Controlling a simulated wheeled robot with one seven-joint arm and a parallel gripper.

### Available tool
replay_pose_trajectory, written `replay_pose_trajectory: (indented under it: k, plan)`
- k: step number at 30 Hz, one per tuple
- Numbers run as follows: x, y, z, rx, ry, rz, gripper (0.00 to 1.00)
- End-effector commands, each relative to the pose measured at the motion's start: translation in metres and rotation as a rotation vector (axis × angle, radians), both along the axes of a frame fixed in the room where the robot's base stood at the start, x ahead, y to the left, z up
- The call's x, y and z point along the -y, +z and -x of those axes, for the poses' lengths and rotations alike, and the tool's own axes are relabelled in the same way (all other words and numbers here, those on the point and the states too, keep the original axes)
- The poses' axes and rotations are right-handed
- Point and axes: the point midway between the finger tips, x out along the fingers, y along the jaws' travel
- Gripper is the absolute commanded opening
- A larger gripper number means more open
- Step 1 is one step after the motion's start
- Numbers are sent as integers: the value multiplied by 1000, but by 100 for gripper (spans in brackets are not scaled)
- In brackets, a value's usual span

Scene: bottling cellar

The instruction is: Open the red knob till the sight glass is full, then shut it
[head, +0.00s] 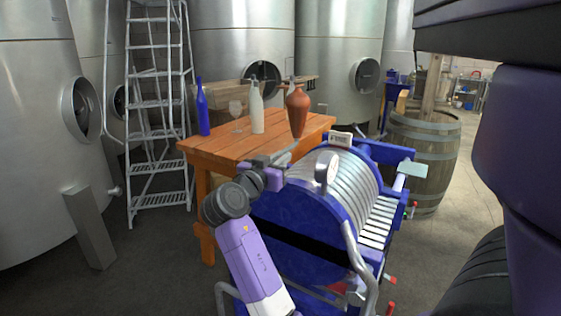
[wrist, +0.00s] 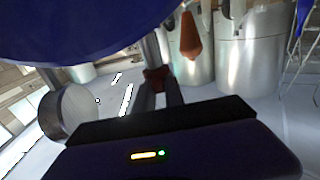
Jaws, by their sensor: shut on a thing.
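In the head view the blue machine (head: 305,217) has pale ribbed plates and a round gauge (head: 327,171) on top. My arm reaches along its left side, and the fingertips and held knob cannot be made out there. I cannot pick out the sight glass or its level.
An orange wooden table (head: 225,148) behind the machine holds a blue bottle (head: 203,110), a white bottle (head: 256,110), a clear glass and a terracotta amphora (head: 298,110). A barrel (head: 425,160) stands at right, a ladder (head: 158,105) at left. Steel tanks surround the area.

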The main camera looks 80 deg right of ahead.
Motion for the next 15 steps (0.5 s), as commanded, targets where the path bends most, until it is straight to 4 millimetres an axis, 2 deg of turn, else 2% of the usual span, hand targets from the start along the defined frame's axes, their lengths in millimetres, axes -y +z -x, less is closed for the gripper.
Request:
replay_pose_trajectory:
  k: [1,4,15]
  plan:
    - [0,0,0,0,1,0,16]
    - [0,0,0,0,1,0,35]
    - [-3,0,-1,0,3,0,35]
